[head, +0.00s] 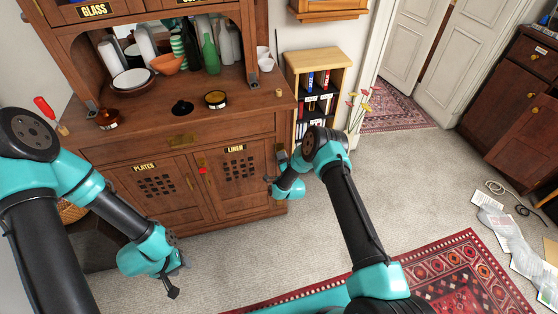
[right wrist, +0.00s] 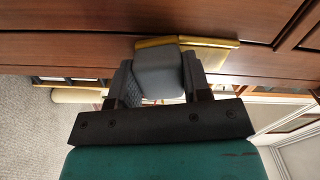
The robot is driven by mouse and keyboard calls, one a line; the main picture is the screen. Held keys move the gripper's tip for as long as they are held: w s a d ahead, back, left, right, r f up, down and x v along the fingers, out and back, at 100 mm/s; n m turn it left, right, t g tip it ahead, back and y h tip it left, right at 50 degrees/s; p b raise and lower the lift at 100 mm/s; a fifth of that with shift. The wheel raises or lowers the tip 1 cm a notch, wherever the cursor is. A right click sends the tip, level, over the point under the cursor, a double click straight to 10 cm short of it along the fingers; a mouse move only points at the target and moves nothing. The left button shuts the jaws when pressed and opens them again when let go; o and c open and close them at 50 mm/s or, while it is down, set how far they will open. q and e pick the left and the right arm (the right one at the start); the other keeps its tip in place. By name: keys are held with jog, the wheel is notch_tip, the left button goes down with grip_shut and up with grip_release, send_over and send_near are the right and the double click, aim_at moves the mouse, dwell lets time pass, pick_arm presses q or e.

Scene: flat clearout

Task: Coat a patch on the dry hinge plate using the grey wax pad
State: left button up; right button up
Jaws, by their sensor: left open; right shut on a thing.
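My right gripper (right wrist: 158,88) is shut on the grey wax pad (right wrist: 155,76). In the right wrist view, the pad lies over the left part of a brass plate (right wrist: 212,45) on the brown wood, seemingly the hinge plate. It appears to meet the plate, but firm contact cannot be told. My left gripper (head: 178,280) is open and empty, low in front of the cabinet.
On the cabinet top (head: 150,118) stand an open yellow tin (head: 216,99), a black lid (head: 182,107), a brown pot (head: 107,119), bottles and bowls. A small bookshelf (head: 318,70) stands right of the cabinet. Grey carpet (head: 420,190) lies open.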

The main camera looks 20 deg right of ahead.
jog(key=shift+d, duration=1)
jog(key=shift+a, duration=0.15)
jog(key=shift+w+a+r, duration=0.1)
jog(key=shift+w+a, duration=0.1)
jog(key=shift+a, duration=1.7)
jog(key=shift+a, duration=0.1)
jog(key=shift+s+a, duration=0.1)
jog(key=shift+s, duration=0.15)
jog(key=shift+s+d, duration=0.15)
jog(key=shift+s, duration=1.25)
jog(key=shift+s+d, duration=0.1)
jog(key=shift+s, duration=1.3)
